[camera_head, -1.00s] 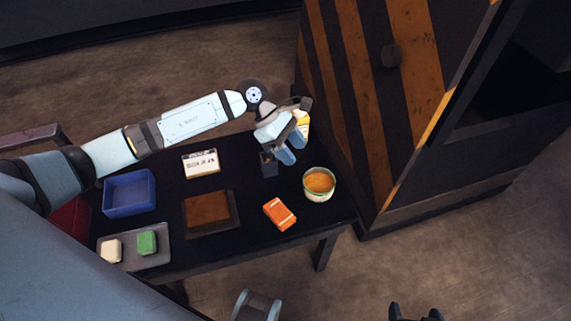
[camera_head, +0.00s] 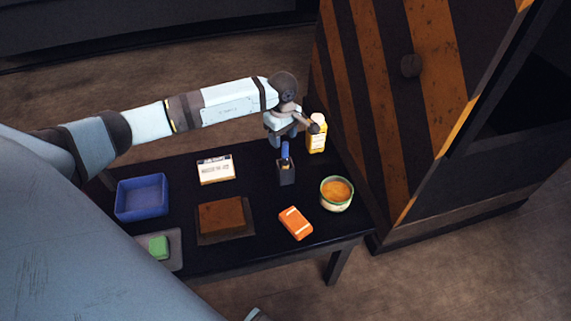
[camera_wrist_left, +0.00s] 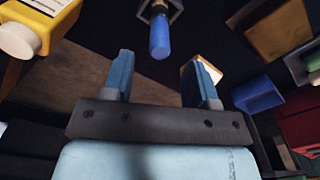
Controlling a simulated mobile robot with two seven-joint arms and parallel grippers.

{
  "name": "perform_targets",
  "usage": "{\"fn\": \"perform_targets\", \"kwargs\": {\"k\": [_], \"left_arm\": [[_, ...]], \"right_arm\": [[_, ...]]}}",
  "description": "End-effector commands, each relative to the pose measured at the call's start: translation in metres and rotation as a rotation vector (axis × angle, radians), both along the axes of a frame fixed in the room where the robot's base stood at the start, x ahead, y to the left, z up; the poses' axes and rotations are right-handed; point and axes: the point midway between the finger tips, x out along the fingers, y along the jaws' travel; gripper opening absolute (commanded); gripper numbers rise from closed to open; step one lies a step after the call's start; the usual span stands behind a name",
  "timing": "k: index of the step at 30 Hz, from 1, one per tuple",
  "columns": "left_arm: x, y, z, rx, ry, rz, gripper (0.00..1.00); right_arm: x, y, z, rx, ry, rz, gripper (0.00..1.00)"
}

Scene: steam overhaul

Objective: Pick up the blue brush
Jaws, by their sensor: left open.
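The blue brush (camera_head: 286,150) stands handle up in a small dark holder (camera_head: 286,175) at the back of the black table. In the left wrist view the blue handle (camera_wrist_left: 160,38) shows ahead of the fingers, near the middle, with the holder's rim at the top edge. My left gripper (camera_head: 280,133) is just behind the brush in the head view, partly hidden by its own wrist. In the left wrist view my left gripper (camera_wrist_left: 164,72) is open, with nothing between its two blue fingers.
A yellow bottle (camera_head: 317,139) stands close right of the gripper. A bowl of orange stuff (camera_head: 337,190), an orange box (camera_head: 296,223), a white-labelled box (camera_head: 216,170), a brown block (camera_head: 222,213) and a blue bin (camera_head: 142,196) surround the holder. A striped cabinet (camera_head: 390,120) bounds the right.

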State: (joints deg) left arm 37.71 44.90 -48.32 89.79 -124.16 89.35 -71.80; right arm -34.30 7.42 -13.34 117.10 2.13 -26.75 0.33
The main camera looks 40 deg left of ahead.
Motion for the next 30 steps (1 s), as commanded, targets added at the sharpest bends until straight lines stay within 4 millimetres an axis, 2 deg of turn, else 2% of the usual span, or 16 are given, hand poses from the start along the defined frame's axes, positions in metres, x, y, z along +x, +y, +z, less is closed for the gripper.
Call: {"fn": "perform_targets", "kwargs": {"k": [5,13,20,23,27,30], "left_arm": [[0.000,-0.004,-0.012,-0.002,0.003,0.000,0.53],[0.000,-0.009,-0.050,-0.003,0.002,0.001,0.53],[0.000,-0.008,-0.053,-0.001,-0.001,0.000,0.53],[0.000,-0.008,-0.053,-0.001,-0.001,0.000,0.35],[0.000,-0.008,-0.053,-0.001,-0.001,0.000,0.02],[0.000,-0.008,-0.053,-0.001,-0.001,0.000,0.00]], "right_arm": [[-0.002,0.000,0.000,0.001,0.004,-0.001,0.89],[-0.007,0.002,-0.001,0.003,0.011,-0.003,0.89],[-0.006,0.002,-0.001,0.005,0.010,-0.005,0.89],[-0.005,0.003,0.000,0.005,0.008,-0.004,0.89],[-0.004,0.003,0.001,0.005,0.006,-0.004,0.89],[-0.003,0.003,0.001,0.005,0.005,-0.004,0.89]]}}
